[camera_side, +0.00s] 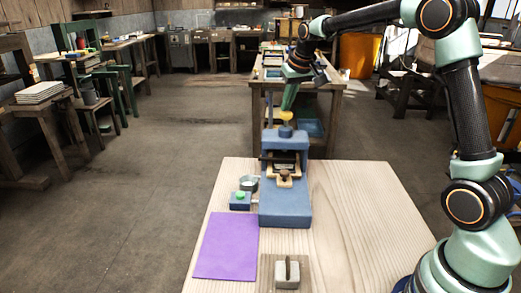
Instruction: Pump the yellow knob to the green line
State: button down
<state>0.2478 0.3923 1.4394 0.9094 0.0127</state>
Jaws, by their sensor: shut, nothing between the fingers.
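The yellow knob (286,115) stands on top of a blue press-like machine (285,207) near the far edge of the wooden table. My gripper (287,106) points down right at the knob's top, with its fingers shut and nothing between them. I cannot tell whether the fingertips touch the knob. A darker blue collar (286,131) shows just below the knob. A wooden piece with a brown knob (285,176) sits in the machine's front opening. I cannot make out a green line.
A small blue box with a green button (240,197) and a small round cup (249,183) stand left of the machine. A purple mat (226,246) lies front left. A grey block (287,272) with a slot sits at the front. The table's right side is clear.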

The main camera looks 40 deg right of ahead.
jog(key=shift+f, duration=0.75)
jog(key=shift+r, duration=3.65)
